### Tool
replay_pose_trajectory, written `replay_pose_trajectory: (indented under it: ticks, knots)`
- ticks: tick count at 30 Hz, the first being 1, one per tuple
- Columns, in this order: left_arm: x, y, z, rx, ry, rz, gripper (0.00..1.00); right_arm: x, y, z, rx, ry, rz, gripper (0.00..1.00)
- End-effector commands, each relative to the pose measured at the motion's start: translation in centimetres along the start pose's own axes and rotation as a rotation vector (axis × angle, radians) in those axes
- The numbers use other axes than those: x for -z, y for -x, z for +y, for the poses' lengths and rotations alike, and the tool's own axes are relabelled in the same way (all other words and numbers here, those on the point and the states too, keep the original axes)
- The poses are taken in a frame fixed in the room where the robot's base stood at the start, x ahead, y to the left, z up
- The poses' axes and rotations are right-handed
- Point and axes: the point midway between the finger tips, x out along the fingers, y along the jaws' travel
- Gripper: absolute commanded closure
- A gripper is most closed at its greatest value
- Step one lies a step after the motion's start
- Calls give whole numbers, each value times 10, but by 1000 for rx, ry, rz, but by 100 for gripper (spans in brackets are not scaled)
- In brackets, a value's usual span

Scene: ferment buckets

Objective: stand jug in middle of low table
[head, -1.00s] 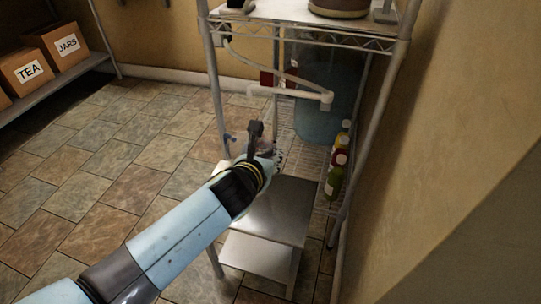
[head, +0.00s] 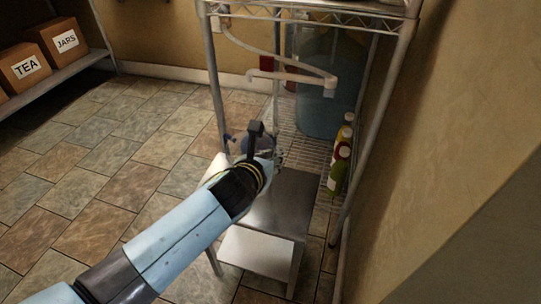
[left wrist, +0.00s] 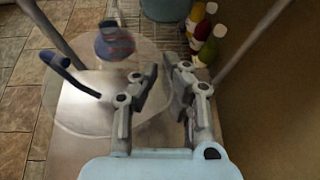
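The low table (head: 283,202) is a grey metal stand with a lower shelf, in front of the wire rack. It also shows in the left wrist view (left wrist: 75,142). A see-through round jug (left wrist: 78,112) shows there at upper left, over the table, with a dark blue handle-like bar; whether it rests on the table I cannot tell. In the head view its bluish part (head: 262,142) is mostly behind my arm. My left gripper (left wrist: 163,75) overlaps the jug's right side, its fingers apart with nothing solid visible between them. My right gripper is out of view.
The wire rack (head: 312,153) holds a large blue container (head: 325,95) and several bottles (head: 340,165) close to the table. A white pipe (head: 290,72) crosses above. A wall stands at right. The tiled floor at left is clear.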

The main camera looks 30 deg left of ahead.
Motion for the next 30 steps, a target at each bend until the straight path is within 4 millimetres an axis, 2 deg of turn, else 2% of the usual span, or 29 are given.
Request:
replay_pose_trajectory:
  ticks: [12,13,18,26,30]
  knots:
    - [8,-4,0,0,1,0,100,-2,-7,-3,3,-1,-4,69]
    - [8,-4,0,0,1,-1,91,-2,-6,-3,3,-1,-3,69]
    - [7,-4,0,0,1,0,69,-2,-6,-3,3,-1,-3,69]
    - [8,-3,0,0,1,1,67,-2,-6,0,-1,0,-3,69]
    - [-1,0,0,-2,1,-3,67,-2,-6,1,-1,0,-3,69]
